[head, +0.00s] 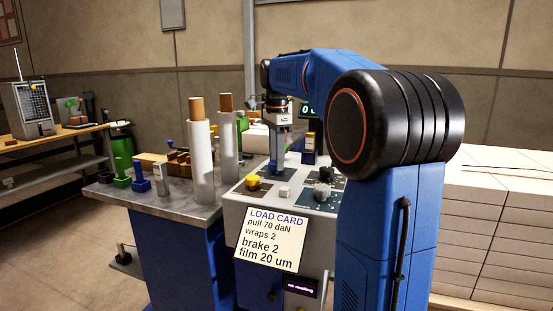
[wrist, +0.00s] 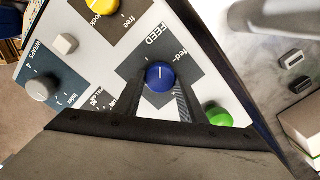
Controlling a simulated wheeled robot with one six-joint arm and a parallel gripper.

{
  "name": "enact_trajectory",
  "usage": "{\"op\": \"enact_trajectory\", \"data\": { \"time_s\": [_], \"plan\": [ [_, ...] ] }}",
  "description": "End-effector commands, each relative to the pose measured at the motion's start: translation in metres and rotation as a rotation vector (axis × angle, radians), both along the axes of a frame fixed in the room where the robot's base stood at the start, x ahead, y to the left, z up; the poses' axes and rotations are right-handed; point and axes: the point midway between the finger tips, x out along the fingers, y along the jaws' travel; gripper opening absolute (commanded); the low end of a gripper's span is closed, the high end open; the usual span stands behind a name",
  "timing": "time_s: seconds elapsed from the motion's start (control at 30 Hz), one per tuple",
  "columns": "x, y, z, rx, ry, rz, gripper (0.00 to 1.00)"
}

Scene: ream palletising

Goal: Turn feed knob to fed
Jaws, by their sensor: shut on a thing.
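The blue feed knob (wrist: 160,76) sits on a dark square marked FEED in the wrist view. Its white pointer line stands nearly upright in that picture, and the "fed" lettering lies to its upper right. My gripper (wrist: 162,88) is shut on this knob, with one finger on each side. In the head view my gripper (head: 278,163) reaches down to the back left of the control panel (head: 235,209); I cannot make out the knob there.
A yellow knob (wrist: 102,4), a white button (wrist: 65,44), a grey knob (wrist: 39,89) and a green button (wrist: 217,117) are near. Upright film rolls (head: 202,165) stand on the left bench. A load card (head: 270,239) hangs on the panel front.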

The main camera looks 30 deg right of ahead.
Motion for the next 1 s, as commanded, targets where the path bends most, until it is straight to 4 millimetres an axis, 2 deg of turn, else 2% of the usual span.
{"op": "enact_trajectory", "data": {
  "time_s": [0.6,1.0],
  "plan": [
    [-0.0010,0.0005,0.0012,-0.001,-0.004,-0.567,0.15],
    [-0.0014,0.0011,0.0013,0.000,-0.004,-0.796,0.15]
  ]
}}
